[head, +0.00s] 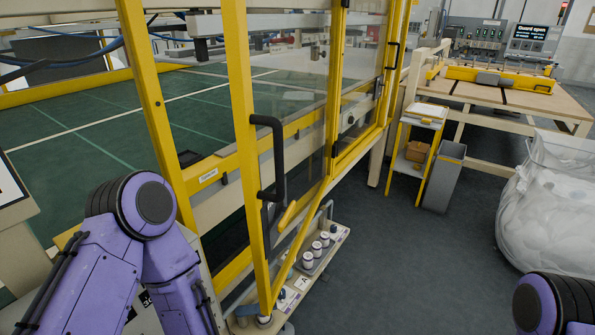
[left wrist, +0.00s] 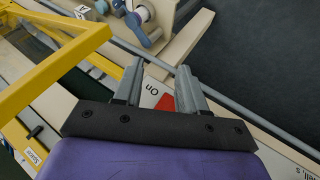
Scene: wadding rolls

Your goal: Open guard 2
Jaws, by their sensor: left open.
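A yellow-framed guard door (head: 245,120) with a clear panel stands swung outward from the machine front in the head view. Its black handle (head: 275,160) is on the near upright, with nothing holding it. I cannot read a number on this guard. My left gripper (left wrist: 160,70) is open and empty in the left wrist view, with a yellow frame bar (left wrist: 55,68) to its left, apart from the fingers. A white and red plate marked "On" (left wrist: 160,98) shows between the fingers. The left gripper is out of the head view. My right gripper is not in view.
A low shelf (head: 335,240) with several small rolls or jars lies under the door. A second yellow guard with a handle (head: 392,55) is farther along. A screen (head: 530,33) reads "Guard open". A grey bin (head: 443,178) and a bagged white bundle (head: 550,205) stand right; floor between is clear.

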